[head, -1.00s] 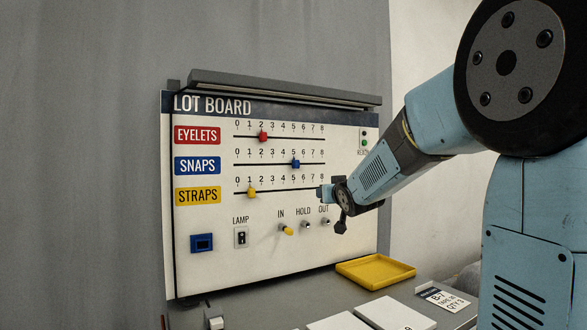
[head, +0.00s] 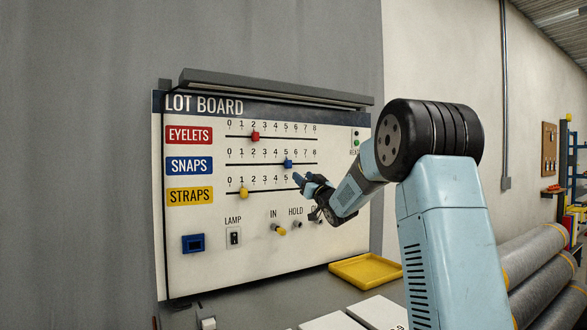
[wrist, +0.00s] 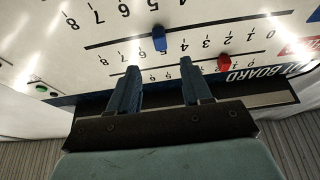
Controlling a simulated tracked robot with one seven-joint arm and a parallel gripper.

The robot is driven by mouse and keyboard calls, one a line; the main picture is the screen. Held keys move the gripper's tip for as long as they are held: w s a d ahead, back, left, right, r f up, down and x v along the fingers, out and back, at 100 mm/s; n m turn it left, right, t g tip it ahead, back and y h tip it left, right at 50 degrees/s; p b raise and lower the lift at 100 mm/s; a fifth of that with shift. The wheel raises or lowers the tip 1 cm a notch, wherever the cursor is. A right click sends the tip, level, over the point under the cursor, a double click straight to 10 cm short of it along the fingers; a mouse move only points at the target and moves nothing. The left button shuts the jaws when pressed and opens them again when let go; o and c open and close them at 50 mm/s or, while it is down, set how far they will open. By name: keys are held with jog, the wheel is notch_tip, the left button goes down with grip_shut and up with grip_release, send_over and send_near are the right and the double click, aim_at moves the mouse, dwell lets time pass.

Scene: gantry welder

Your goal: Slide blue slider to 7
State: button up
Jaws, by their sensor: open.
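The blue slider (head: 288,163) sits at about 5 on the SNAPS track, the middle of three scales on the lot board (head: 330,235). My gripper (head: 299,178) is open and empty, just below and right of the blue slider in the head view. In the wrist view the board appears upside down. There the blue slider (wrist: 159,39) lies just beyond the gap between my two fingertips (wrist: 160,64), and it looks apart from both.
A red slider (head: 255,137) sits near 2 on EYELETS and a yellow slider (head: 244,193) near 1 on STRAPS. Below are a lamp switch (head: 234,237) and several knobs. A yellow tray (head: 365,271) lies on the bench. A hood (head: 275,88) overhangs the board.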

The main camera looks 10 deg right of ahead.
aim_at(290, 165)
jog(key=x, duration=1)
grip_shut()
dwell(0.5)
